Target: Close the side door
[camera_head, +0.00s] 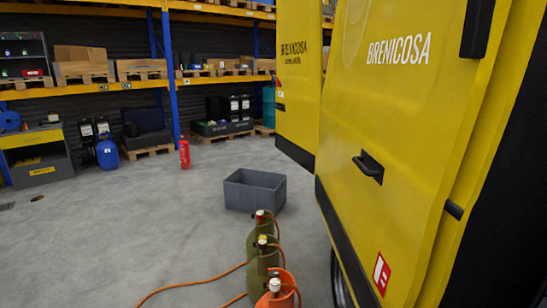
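The yellow van fills the right side of the head view. Its near side panel (400,120) has white BRENICOSA lettering, a black recessed handle (369,166) and a dark strip along its lower edge. I take this panel to be the side door, but cannot tell for sure. A second yellow panel (297,90) with dark lettering stands beyond its left edge. A dark area (515,220) lies at the far right; whether it is an opening is unclear. My gripper is not in view, and nothing is seen touching the handle.
Green cylinders (259,265) and an orange one (278,292), with an orange hose (190,286), stand on the floor left of the van. A grey open crate (254,190) is behind them. A red extinguisher (185,154) and shelving (166,75) are farther back. The left floor is mostly clear.

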